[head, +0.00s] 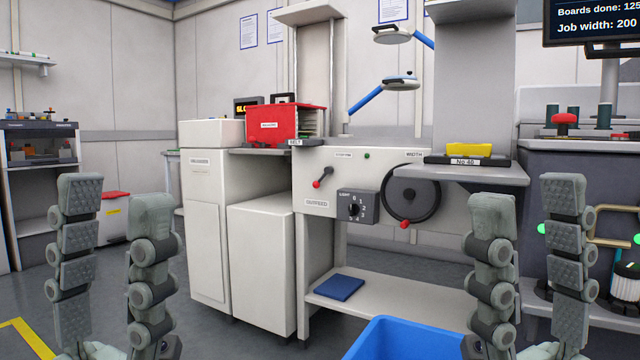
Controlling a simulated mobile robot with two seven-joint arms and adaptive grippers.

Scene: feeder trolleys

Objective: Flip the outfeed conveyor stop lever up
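The stop lever (322,178) is on the pale front panel (370,172) of the outfeed conveyor, above an "OUTFEED" label. It is a short arm with a red knob, and the knob points down and to the left. My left gripper (113,196) is open and empty at the left, well apart from the lever. My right gripper (526,198) is open and empty at the right, also apart from it. Nothing hides the lever.
Right of the lever are a dark rotary switch (357,207) and a black handwheel (411,199) with a red handle. A shelf (480,175) juts out at the right with a yellow item on it. A blue bin (405,340) stands low in front.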

